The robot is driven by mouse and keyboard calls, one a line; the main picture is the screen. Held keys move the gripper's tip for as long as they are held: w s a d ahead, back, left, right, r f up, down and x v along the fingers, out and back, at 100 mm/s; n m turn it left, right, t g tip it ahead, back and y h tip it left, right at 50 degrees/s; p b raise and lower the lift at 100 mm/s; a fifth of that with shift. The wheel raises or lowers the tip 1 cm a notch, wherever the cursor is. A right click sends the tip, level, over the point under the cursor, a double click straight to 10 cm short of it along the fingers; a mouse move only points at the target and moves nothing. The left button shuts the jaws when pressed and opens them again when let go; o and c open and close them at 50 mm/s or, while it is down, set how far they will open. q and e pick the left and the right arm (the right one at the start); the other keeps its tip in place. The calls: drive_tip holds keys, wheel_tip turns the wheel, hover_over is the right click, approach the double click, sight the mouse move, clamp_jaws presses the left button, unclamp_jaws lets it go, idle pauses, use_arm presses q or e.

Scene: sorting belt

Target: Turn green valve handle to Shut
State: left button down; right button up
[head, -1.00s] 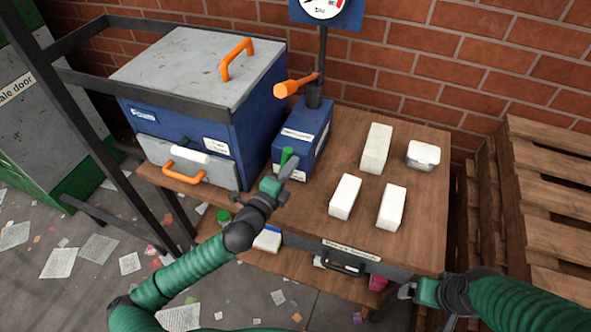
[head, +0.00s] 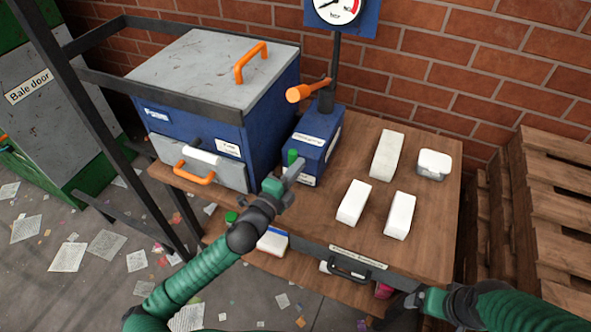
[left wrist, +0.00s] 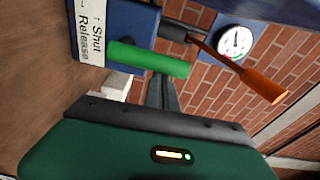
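The green valve handle (head: 292,157) is a short green bar on the front of the small blue box (head: 317,135). In the left wrist view the green handle (left wrist: 150,60) sticks out beside a white label (left wrist: 90,30) reading "Shut" and "Release" with arrows. My left gripper (head: 294,173) is at the front of the box, its grey fingertips right beside the handle. In the left wrist view a grey finger (left wrist: 162,93) shows behind the handle; I cannot tell whether it touches. The finger gap is not clear. My right gripper (head: 408,302) is low at the table's front right, its fingers unclear.
An orange lever (head: 307,91) and a pressure gauge (head: 338,8) rise above the blue box. A larger blue box with a grey lid (head: 215,62) stands left. Several white blocks (head: 387,155) lie on the wooden table (head: 345,250). Wooden pallets (head: 560,200) stand right.

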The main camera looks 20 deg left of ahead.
use_arm(q)
drive_tip(key=s+a+p, duration=0.2)
drive_tip(key=s+p, duration=0.2)
drive_tip(key=s, duration=0.7)
drive_tip(key=shift+s, duration=0.4)
drive_tip(key=shift+a+f, duration=0.1)
drive_tip(key=shift+f, duration=0.05)
